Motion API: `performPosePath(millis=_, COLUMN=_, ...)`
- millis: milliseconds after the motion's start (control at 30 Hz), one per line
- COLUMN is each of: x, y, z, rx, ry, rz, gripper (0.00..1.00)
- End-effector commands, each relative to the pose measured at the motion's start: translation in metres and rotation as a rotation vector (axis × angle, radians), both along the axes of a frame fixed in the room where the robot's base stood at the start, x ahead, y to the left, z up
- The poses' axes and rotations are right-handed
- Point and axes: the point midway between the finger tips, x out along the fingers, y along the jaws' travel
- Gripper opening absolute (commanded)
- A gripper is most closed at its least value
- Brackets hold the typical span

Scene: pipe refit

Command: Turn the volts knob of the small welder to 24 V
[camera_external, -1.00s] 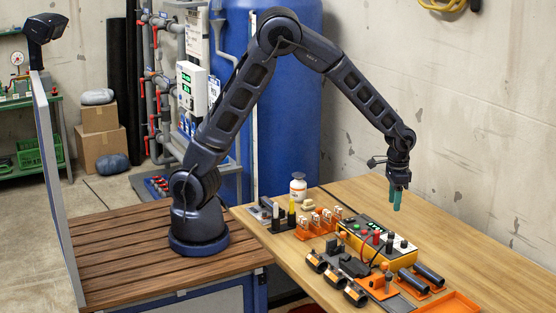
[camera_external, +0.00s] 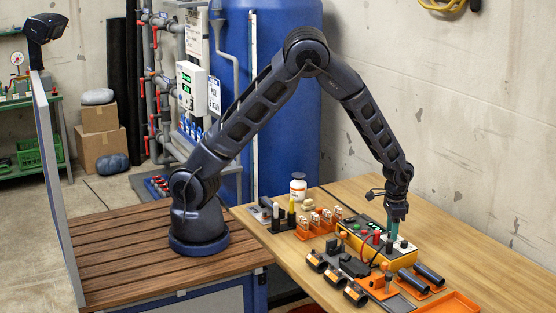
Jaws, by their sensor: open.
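The small welder (camera_external: 350,245) is a yellow-orange box on the wooden table, with a dark top panel, a green display and several red and black knobs or plugs. Its right end has a pale panel (camera_external: 407,247) with dark knobs. My gripper (camera_external: 393,230) points down at this right end, its teal fingers at or just above the panel. The fingers are open. They hide part of the panel, and I cannot tell whether they touch a knob. The volts knob and its setting are too small to make out.
In front of the welder lie several black cylinders with orange rings (camera_external: 330,278) and orange holders (camera_external: 378,286). Dark pipes (camera_external: 428,275) and an orange tray (camera_external: 450,304) are at the right. A white bottle (camera_external: 298,187) stands behind. The table's back right is clear.

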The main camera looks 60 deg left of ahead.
Motion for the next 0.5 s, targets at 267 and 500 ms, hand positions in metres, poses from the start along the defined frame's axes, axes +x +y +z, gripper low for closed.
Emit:
performPosePath(millis=267, x=0.0000, y=0.0000, z=-0.0013, rx=0.000, ry=0.000, rz=0.000, gripper=0.44)
performPosePath(millis=500, x=0.0000, y=0.0000, z=-0.0012, rx=0.000, ry=0.000, rz=0.000, gripper=0.00)
